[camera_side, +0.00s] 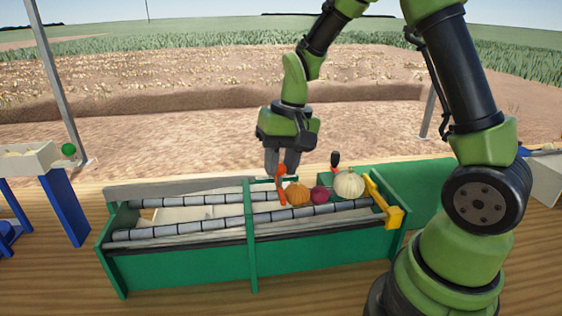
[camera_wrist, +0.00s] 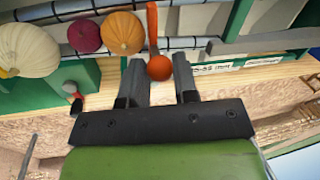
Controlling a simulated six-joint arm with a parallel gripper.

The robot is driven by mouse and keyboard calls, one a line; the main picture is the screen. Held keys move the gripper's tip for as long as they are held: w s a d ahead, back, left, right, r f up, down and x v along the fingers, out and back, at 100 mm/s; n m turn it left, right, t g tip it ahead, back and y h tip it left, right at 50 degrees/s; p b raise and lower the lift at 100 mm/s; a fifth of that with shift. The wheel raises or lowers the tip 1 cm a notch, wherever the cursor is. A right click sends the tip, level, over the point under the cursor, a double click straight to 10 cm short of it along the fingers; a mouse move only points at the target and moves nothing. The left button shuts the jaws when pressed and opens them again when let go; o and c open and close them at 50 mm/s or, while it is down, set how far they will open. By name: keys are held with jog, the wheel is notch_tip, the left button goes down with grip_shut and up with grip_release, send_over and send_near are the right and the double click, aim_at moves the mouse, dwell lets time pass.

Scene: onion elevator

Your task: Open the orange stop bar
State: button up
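The orange stop bar (camera_side: 281,190) stands across the roller lane of the green elevator, beside the orange pumpkin. In the wrist view the bar (camera_wrist: 152,24) ends in a round orange knob (camera_wrist: 159,67). My gripper (camera_side: 282,165) points down over this end of the bar. In the wrist view the fingers of my gripper (camera_wrist: 159,70) are apart, one on each side of the knob. The knob nearly fills the gap, and I cannot see clear contact. In the side view the fingers partly hide the knob.
An orange pumpkin (camera_side: 298,194), a dark red onion (camera_side: 320,194) and a pale pumpkin (camera_side: 348,184) lie right of the bar on the rollers. A yellow end stop (camera_side: 385,205) and a black-and-red handle (camera_side: 335,160) are nearby. The rollers left of the bar are empty.

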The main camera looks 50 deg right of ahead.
grip_shut()
jog(key=shift+w+a+m, duration=0.3)
jog(key=shift+m, duration=0.45)
jog(key=shift+w+a+m, duration=0.25)
jog(key=shift+w+m, duration=0.05)
jog(key=shift+m, duration=0.45)
jog(key=o, duration=0.6)
grip_release()
jog(key=shift+o, duration=0.2)
